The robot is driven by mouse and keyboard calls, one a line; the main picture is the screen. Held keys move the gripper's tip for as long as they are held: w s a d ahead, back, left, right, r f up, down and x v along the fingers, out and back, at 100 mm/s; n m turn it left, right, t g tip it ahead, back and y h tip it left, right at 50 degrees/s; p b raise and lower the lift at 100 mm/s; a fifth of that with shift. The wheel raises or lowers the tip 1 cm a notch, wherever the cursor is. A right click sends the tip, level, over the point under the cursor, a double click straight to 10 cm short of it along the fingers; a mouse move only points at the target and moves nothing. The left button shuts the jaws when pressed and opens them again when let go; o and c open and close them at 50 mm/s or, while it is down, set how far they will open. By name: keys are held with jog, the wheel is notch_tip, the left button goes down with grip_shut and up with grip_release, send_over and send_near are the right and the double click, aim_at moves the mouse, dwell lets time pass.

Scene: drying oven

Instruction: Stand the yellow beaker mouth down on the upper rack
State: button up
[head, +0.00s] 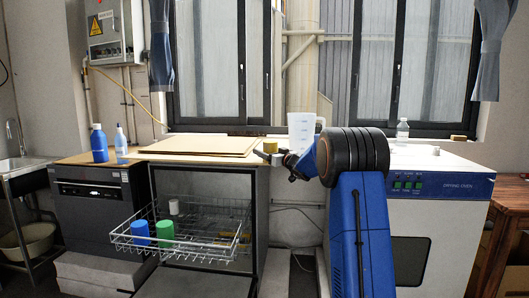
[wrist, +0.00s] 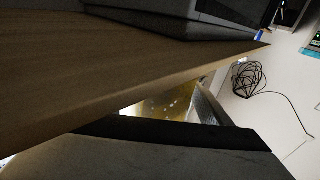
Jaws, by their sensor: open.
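The yellow beaker (head: 270,145) shows in the head view as a small yellow shape on the wooden counter, near its right end. Its mouth is too small to make out. My gripper (head: 268,157) is open, just in front of and slightly below the beaker in the picture; I cannot tell whether they touch. The upper rack (head: 185,243) is a wire basket pulled out of the open cabinet. A blue cup (head: 140,232), a green cup (head: 165,233) and a pale cup (head: 173,207) stand in it.
The wooden counter (head: 150,154) carries a blue bottle (head: 99,143), a spray bottle (head: 120,139) and flat boards (head: 200,145). A clear jug (head: 301,130) stands right of the beaker. The wrist view shows the counter edge (wrist: 150,90) close by. The rack's right half has free room.

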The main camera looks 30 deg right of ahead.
jog(key=v, duration=1.5)
jog(key=shift+s, duration=0.25)
jog(key=shift+f, duration=0.1)
jog(key=s+a+f+n+g+y, duration=0.15)
jog(key=s+a, duration=0.25)
jog(key=a, duration=0.4)
jog(key=s+a+g+y, duration=0.2)
jog(key=s+a+g, duration=0.15)
jog(key=a, duration=0.45)
jog(key=s+a+f+n+g+y, duration=0.1)
jog(key=s+a, duration=0.4)
jog(key=a, duration=0.3)
jog(key=s+a+f+m+g, duration=0.1)
jog(key=s+a+f+g, duration=0.3)
jog(key=s, duration=0.5)
jog(key=s+a+f+g, duration=0.2)
jog(key=s+a, duration=0.4)
jog(key=s, duration=0.2)
jog(key=s+d+f+m+h, duration=0.1)
jog(key=s+f+h, duration=0.1)
jog(key=s, duration=0.5)
jog(key=s+d+f+m+g+h, duration=0.1)
jog(key=s+d+f+h, duration=0.1)
jog(key=s+f, duration=0.3)
jog(key=s+d+f+m+h, duration=0.1)
jog(key=s+f+h, duration=0.3)
jog(key=s, duration=0.6)
jog(key=shift+s+d+m+g, duration=0.3)
jog(key=shift+d+m+g, duration=0.1)
jog(key=shift+d, duration=0.2)
